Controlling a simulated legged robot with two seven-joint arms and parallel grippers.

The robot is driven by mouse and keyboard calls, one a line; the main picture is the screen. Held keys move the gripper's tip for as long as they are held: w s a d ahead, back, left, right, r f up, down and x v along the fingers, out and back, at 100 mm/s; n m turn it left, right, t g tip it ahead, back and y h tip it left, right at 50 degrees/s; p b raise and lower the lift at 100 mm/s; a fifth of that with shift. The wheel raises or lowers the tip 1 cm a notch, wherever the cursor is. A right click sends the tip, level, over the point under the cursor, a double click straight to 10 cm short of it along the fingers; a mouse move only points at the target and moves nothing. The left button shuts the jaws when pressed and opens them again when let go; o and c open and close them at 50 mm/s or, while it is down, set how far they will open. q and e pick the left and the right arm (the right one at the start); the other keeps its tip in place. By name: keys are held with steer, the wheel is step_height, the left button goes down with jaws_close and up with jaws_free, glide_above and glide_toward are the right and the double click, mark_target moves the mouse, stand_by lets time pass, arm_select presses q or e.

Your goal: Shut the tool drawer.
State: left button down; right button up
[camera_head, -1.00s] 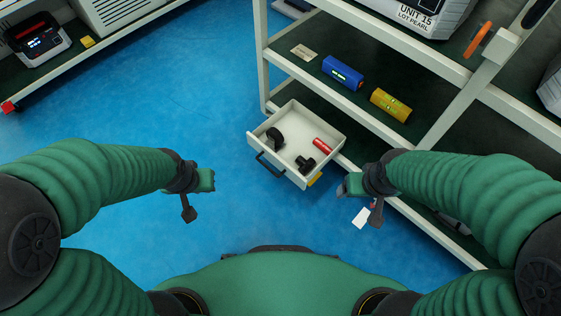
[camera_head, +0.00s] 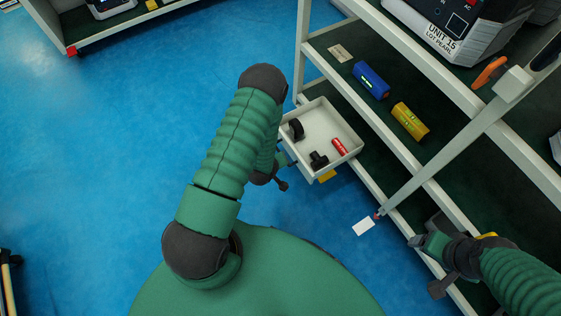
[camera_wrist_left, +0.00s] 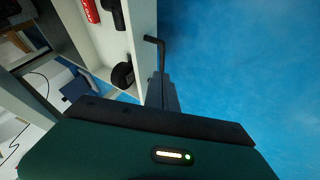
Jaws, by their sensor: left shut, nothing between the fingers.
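The white tool drawer (camera_head: 322,122) stands pulled out from under the lower shelf in the head view. My left gripper (camera_head: 286,160) is at the drawer's front, partly hidden behind my left arm. In the left wrist view its shut, empty fingers (camera_wrist_left: 161,90) point at the drawer front, close to the black handle (camera_wrist_left: 151,40). I cannot tell whether they touch. My right gripper (camera_head: 421,243) is away from the drawer, by the rack's lower edge; its jaw state is unclear.
The rack's shelf holds a blue block (camera_head: 371,80) and a yellow block (camera_head: 410,121). A diagonal bar (camera_head: 450,148) crosses the rack's front.

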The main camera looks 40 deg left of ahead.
arm_select(q)
steer(key=w+f+b, duration=0.3)
steer(key=w, duration=0.3)
steer(key=shift+w+d+f, duration=0.25)
steer(key=shift+d+f, duration=0.1)
steer(key=shift+f, duration=0.05)
arm_select(e)
steer(key=x, duration=0.2)
steer(key=s+x, duration=0.1)
steer(key=x, duration=0.1)
steer(key=shift+w+d+f, duration=0.1)
steer(key=shift+f, duration=0.1)
